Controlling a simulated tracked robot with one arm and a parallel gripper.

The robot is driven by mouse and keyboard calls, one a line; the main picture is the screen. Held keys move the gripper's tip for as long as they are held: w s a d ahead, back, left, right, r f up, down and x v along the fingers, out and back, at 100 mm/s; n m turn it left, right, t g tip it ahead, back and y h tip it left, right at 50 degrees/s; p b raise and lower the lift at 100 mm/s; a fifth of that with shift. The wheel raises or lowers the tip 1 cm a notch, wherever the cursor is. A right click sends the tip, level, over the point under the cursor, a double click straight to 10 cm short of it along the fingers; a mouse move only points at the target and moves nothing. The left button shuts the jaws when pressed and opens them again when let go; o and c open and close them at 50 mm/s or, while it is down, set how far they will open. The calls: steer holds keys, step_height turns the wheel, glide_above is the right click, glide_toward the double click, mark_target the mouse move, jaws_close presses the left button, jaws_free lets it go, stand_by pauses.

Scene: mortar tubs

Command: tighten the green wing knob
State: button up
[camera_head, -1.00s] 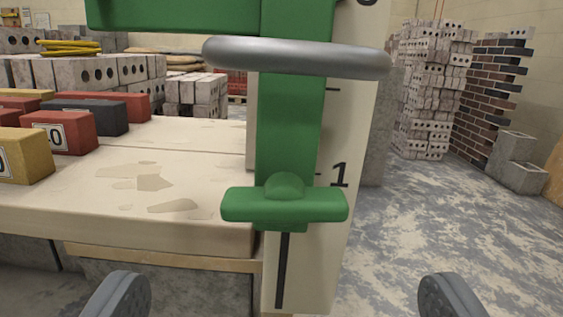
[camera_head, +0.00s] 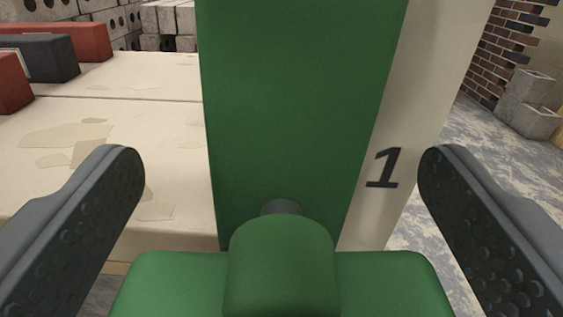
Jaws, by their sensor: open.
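The green wing knob (camera_head: 282,270) is at the bottom centre, close to the camera, with its two wings spread level to left and right. Its lower part is cut off by the frame edge. A short dark stem joins it to the green upright plate (camera_head: 300,110) behind it. That plate lies against a pale board (camera_head: 428,110) marked with a black "1". My gripper (camera_head: 281,180) is open, with one dark finger on each side of the knob. Both fingers look clear of the wings, and nothing is between them but the knob and plate.
A pale bench top (camera_head: 110,150) with chipped patches lies to the left. Red and dark blocks (camera_head: 40,60) stand on it at the far left. Grey blocks (camera_head: 530,100) and a brick wall are at the back right, with bare floor before them.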

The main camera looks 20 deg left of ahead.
steer(key=c, duration=1)
steer(key=shift+r+p, duration=0.2)
steer(key=shift+p, duration=0.65)
steer(key=shift+m+p, duration=0.5)
steer(key=shift+p, duration=0.1)
steer(key=shift+f, duration=0.15)
steer(key=o, duration=1)
